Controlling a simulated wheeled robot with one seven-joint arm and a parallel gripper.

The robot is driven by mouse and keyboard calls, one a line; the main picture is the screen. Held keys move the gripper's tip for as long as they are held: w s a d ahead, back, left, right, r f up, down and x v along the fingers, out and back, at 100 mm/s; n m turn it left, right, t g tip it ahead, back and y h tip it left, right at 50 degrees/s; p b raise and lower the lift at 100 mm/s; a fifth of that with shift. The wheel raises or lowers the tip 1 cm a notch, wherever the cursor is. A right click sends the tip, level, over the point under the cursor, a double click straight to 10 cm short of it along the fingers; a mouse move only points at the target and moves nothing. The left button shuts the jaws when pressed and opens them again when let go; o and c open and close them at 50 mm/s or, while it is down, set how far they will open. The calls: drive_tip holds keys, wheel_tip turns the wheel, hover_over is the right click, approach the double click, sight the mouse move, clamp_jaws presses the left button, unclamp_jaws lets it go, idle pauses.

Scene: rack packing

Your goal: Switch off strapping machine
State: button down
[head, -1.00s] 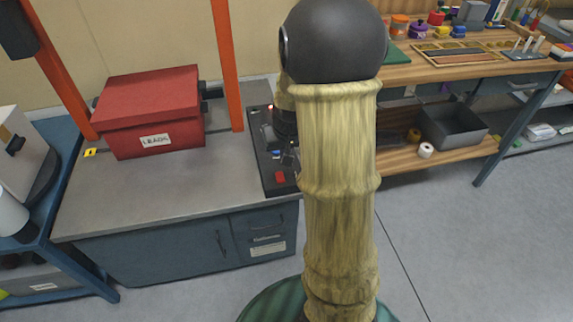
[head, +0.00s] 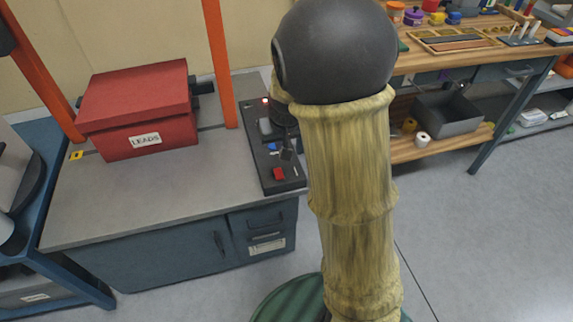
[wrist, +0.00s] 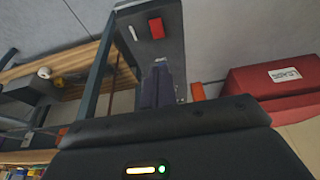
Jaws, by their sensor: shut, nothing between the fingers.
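The strapping machine is a grey-topped blue cabinet (head: 130,198) with an orange upright frame (head: 220,65) in the head view. Its black control panel (head: 262,178) lies along the right edge of the top. A red switch (head: 279,173) sits near the panel's front end, beside a small white mark. A small red light (head: 265,101) shows at the far end. In the wrist view the panel (wrist: 128,14) and red switch (wrist: 156,28) lie beyond my fingertips. My gripper (wrist: 163,72) is shut and empty, over the panel and apart from the switch. My arm hides part of the panel.
A red box labelled LEADS (head: 140,110) stands on the machine top, left of the panel. A wooden workbench (head: 440,62) with trays stands at the back right. A grey bin (head: 447,115) is on its lower shelf. The floor at right is clear.

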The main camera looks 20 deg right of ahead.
sight(278, 170)
drive_tip(key=b+x, duration=0.1)
drive_tip(key=x, duration=0.3)
drive_tip(key=b+x, duration=0.2)
drive_tip(key=x, duration=0.3)
drive_tip(key=b+x, duration=0.2)
drive_tip(key=x, duration=0.3)
drive_tip(key=shift+s+f, duration=0.1)
drive_tip(key=shift+s, duration=0.35)
drive_tip(key=shift+d, duration=0.1)
